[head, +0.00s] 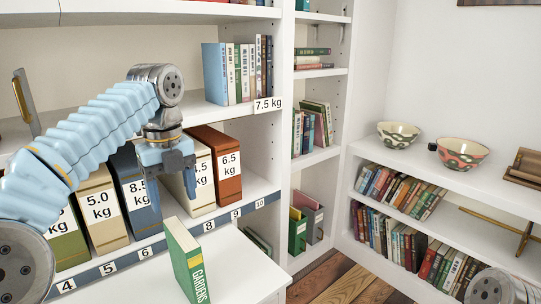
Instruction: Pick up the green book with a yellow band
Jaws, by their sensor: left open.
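A green book (188,268) with "GARDENS" on its spine and a small yellowish band near the top of the spine stands upright on a white surface (245,265) at the bottom centre. My left gripper (171,198) points down above and just behind the book's top in the picture. Its two blue fingers are apart with nothing between them. I cannot tell its exact distance from the book. My right gripper is not in view.
Behind the gripper, a shelf holds large binders with weight labels, such as the red-brown one (218,165). Above it stand books beside a light blue one (215,73). On the right, a low bookcase carries two bowls (398,134). The white surface is clear right of the book.

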